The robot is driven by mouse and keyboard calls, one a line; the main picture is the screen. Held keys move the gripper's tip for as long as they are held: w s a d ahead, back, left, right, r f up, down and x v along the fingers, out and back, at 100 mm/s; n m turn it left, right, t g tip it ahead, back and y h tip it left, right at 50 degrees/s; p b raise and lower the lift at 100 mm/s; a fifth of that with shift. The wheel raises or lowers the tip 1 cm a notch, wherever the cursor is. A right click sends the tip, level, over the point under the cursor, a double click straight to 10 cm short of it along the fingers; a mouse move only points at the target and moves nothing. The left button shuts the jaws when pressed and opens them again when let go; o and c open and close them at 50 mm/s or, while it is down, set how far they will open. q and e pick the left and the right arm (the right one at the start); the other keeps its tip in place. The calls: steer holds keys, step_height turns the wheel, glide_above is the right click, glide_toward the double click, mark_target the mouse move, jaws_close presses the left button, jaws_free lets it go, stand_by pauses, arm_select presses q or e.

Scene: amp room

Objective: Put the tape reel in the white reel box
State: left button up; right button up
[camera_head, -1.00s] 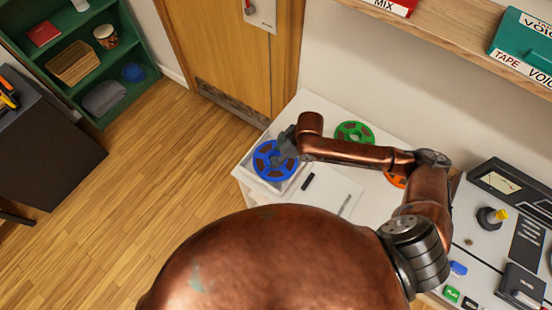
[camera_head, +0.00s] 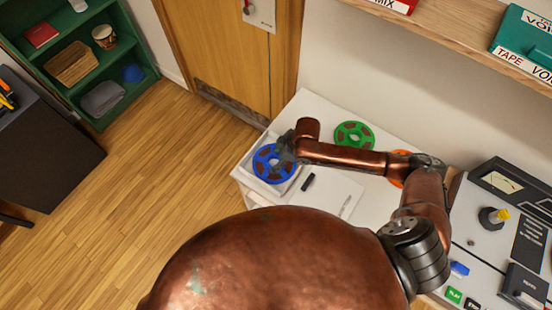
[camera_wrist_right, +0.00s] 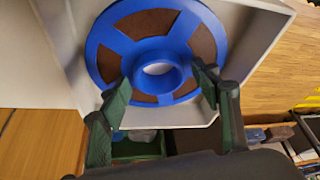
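The blue tape reel (camera_head: 274,163) lies inside the white reel box (camera_head: 277,188) at the left end of the white table. In the right wrist view the reel (camera_wrist_right: 157,30) shows its raised hub, with the box's pale walls (camera_wrist_right: 62,50) around it. My right gripper (camera_head: 287,152) is over the right part of the reel. In the wrist view its two dark green fingers (camera_wrist_right: 163,88) stand apart on either side of the hub, with small gaps seeming to show; the gripper looks open. My left gripper is not in view.
A green reel (camera_head: 354,135) and a partly hidden orange reel (camera_head: 399,156) lie on the table to the right. A black marker (camera_head: 308,182) lies beside the box. A tape machine (camera_head: 500,245) stands farther right. A wooden shelf (camera_head: 450,37) overhangs the back.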

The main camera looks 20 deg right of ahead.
steer(key=shift+o, duration=0.3)
steer(key=shift+r, duration=0.15)
steer(key=p+v, duration=0.2)
steer(key=v, duration=1)
